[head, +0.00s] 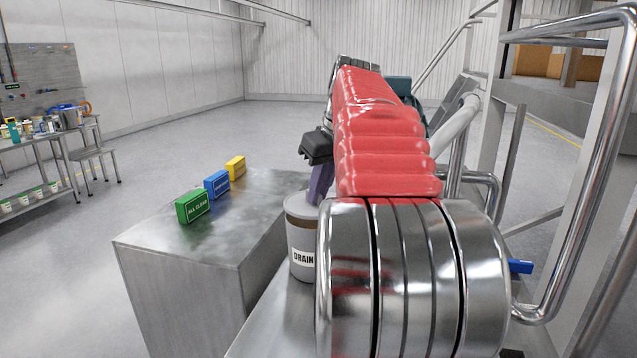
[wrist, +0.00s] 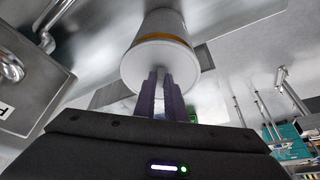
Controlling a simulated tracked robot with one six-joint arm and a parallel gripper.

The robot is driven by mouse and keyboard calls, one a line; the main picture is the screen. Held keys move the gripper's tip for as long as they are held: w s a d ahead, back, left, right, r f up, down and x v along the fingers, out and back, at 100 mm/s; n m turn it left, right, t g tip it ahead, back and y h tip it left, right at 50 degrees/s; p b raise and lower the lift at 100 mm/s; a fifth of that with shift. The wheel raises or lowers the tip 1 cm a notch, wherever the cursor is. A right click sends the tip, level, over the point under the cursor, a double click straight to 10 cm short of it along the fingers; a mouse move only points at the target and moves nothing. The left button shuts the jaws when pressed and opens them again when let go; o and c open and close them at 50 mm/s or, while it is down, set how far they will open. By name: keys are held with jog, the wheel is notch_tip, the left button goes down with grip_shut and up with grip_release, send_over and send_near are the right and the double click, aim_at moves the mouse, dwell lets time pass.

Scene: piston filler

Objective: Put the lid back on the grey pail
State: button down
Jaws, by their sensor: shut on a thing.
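The grey pail (head: 301,238) stands close beside the front right of a metal block, with a DRAIN label on its side. My arm hides its right part. It also shows in the wrist view (wrist: 163,22), with an orange band around it. My gripper (head: 317,194) is over the pail's top, its purple fingers pointing down. In the wrist view my gripper (wrist: 160,80) is closed on a small grip at the middle of the pale round lid (wrist: 150,57). The lid lines up with the pail's mouth. I cannot tell whether it rests on the rim or is slightly above.
A metal block (head: 180,245) to the left carries a green box (head: 192,206), a blue box (head: 217,184) and a yellow box (head: 236,167). A metal handrail (head: 590,200) stands close at the right. A cluttered bench (head: 40,140) is far left. Open floor lies behind.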

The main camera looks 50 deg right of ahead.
jog(key=shift+f, duration=1)
dwell(0.8)
jog(key=shift+f, duration=0.1)
dwell(0.8)
jog(key=c, duration=1.7)
grip_release()
jog(key=shift+c, duration=0.2)
jog(key=shift+o, duration=0.5)
jog(key=o, duration=0.4)
jog(key=shift+w, duration=0.1)
